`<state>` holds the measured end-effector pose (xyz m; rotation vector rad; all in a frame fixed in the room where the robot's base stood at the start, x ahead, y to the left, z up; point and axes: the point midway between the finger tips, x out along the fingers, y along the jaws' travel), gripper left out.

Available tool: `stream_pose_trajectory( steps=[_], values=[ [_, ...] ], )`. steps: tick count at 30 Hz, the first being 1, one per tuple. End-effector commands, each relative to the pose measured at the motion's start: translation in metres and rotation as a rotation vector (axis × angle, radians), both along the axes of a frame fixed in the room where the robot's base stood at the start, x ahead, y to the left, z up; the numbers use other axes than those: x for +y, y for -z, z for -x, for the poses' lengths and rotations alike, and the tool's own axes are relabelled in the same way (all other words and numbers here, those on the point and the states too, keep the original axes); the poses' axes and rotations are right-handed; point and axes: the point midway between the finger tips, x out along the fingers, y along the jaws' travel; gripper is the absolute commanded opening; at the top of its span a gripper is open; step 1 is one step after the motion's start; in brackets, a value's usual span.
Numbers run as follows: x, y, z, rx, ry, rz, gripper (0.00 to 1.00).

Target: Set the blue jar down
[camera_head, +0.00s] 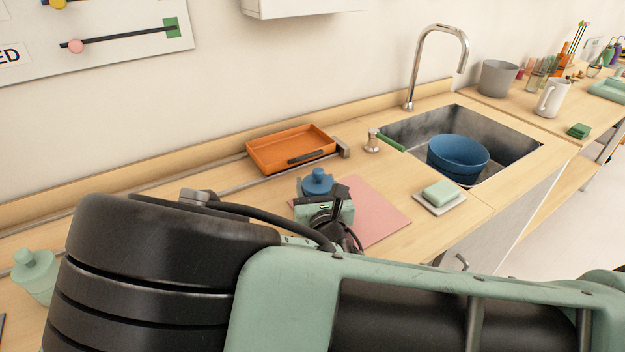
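The blue jar (318,181) shows its lid and upper part just beyond my gripper, near the left edge of the pink mat (376,205). It looks upright. My gripper (326,204) is at the end of my arm, right in front of the jar, and covers its lower part. The fingers are hidden, so I cannot tell whether they are around the jar, or whether the jar rests on the counter.
An orange tray (291,145) lies behind the jar. A sink (515,148) holding a blue bowl (458,155) is to the right, with a soap dish (440,206) before it. A pale green jar (36,273) stands far left. My arm hides much of the front counter.

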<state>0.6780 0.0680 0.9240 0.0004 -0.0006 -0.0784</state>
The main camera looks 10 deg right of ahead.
Motion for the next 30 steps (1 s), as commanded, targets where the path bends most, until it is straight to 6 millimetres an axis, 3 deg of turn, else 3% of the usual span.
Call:
stream_pose_trajectory(
  steps=[2, 3, 5, 6, 17, 30],
  values=[
    [0.0, 0.002, 0.0, -0.001, 0.0, 0.001, 0.24],
    [0.0, 0.003, 0.0, 0.0, 0.0, 0.001, 0.55],
    [0.0, 0.002, 0.0, 0.0, 0.0, 0.0, 0.71],
    [0.0, 0.002, 0.0, 0.0, 0.0, 0.0, 0.74],
    [0.001, -0.001, 0.004, 0.001, -0.001, 0.001, 0.74],
    [0.008, -0.001, 0.087, 0.002, -0.004, 0.002, 0.74]
  ],
)
